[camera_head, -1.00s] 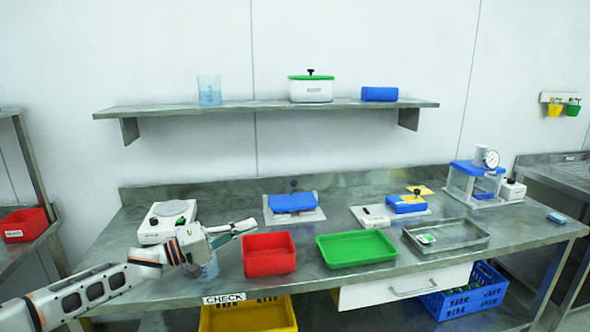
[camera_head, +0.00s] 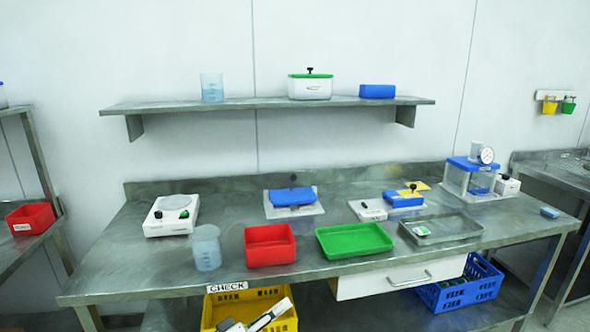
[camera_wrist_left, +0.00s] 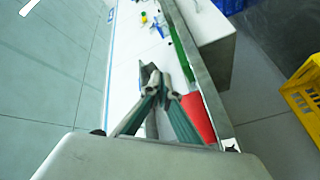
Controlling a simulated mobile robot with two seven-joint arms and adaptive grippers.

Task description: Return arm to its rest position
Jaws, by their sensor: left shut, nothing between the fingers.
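My left gripper (camera_head: 270,314) shows low in the head view, in front of the bench and over the yellow crate, only partly in frame. In the left wrist view its fingers (camera_wrist_left: 153,78) are together with nothing between them. It is apart from the things on the bench. The rest of my left arm is out of the head view. My right gripper is in neither view.
The steel bench (camera_head: 130,275) holds a beaker (camera_head: 206,250), a red tray (camera_head: 270,246), a green tray (camera_head: 354,241) and a metal tray (camera_head: 455,232). A yellow crate (camera_head: 250,302) and a blue crate (camera_head: 468,292) stand below. A shelf (camera_head: 260,103) runs along the wall.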

